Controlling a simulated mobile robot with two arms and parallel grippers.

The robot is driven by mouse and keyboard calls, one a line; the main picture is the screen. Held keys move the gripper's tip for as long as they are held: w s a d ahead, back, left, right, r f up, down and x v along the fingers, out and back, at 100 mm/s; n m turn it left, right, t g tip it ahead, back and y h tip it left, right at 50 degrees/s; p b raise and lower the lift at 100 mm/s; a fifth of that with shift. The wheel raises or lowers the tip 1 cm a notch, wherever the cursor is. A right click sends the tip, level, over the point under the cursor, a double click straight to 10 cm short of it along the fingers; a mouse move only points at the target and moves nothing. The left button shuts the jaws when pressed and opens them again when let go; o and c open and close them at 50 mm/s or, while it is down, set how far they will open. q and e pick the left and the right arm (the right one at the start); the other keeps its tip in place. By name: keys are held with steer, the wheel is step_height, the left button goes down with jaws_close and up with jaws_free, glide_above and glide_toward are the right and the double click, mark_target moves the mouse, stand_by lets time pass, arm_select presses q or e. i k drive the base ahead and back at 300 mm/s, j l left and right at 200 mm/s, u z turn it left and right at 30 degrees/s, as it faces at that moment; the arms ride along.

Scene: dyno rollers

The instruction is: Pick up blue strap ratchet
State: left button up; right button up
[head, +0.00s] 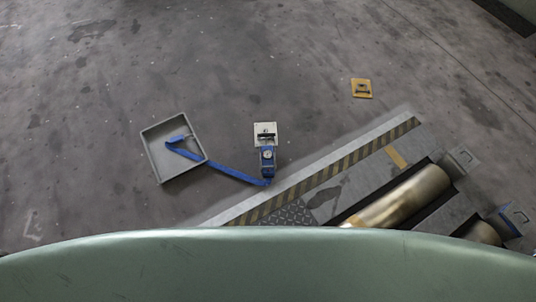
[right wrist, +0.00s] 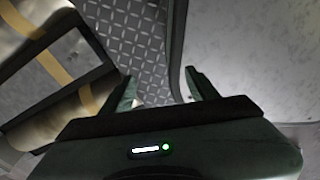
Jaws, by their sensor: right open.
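The blue strap ratchet (head: 267,158) lies on the floor in the middle of the head view, just below a pale square anchor plate (head: 265,133) and seemingly hooked to it. Its blue strap (head: 233,173) runs left over the floor into a shallow grey tray (head: 151,155). My right gripper (right wrist: 165,88) shows in the right wrist view, with its two dark green fingers apart and nothing between them. The ratchet is not seen in that view. Neither gripper shows in the head view.
A dyno bed with metal rollers (head: 402,196) and a yellow-black striped edge (head: 330,172) lies to the lower right. A yellow floor plate (head: 361,88) sits further back. Diamond plate (right wrist: 138,50) shows beyond my right fingers.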

mark_target(267, 155)
steer(key=i+j+z, duration=0.5)
steer(key=j+z, duration=0.2)
steer(key=j, duration=0.05)
